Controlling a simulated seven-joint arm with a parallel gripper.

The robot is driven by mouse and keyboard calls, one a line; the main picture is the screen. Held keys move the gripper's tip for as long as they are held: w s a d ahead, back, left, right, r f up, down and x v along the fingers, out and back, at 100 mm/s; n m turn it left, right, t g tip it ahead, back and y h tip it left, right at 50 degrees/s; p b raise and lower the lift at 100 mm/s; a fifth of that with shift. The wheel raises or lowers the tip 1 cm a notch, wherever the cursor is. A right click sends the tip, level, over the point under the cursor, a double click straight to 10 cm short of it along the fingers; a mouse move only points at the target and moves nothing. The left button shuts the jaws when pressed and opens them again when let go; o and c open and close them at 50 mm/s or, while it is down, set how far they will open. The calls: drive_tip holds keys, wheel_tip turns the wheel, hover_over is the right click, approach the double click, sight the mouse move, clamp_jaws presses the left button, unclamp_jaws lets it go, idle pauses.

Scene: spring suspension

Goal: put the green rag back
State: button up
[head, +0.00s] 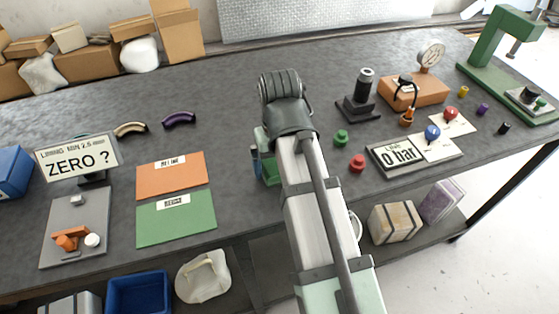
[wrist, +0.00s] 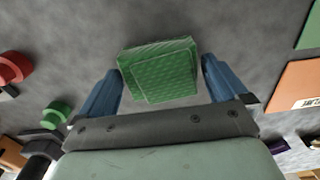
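The green rag is a folded, textured pad (wrist: 166,72) in the wrist view, lying between the tips of my gripper's (wrist: 160,66) two blue fingers. The fingers stand wide apart, with the rag's sides very close to both tips; I cannot tell whether they press on it. In the head view my gripper (head: 263,165) is over the table's front middle, mostly hidden by my arm, and a bit of dark green (head: 270,173) shows beside a blue finger. A flat green mat (head: 176,218) with a white label lies to the left, in front of an orange mat (head: 171,175).
A sign reading "ZERO ?" (head: 77,157) and a grey plate (head: 74,240) stand at left. A black post (head: 364,90) stands behind.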

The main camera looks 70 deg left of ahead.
drive_tip(key=shift+r, duration=0.1)
drive_tip(key=shift+r, duration=3.85)
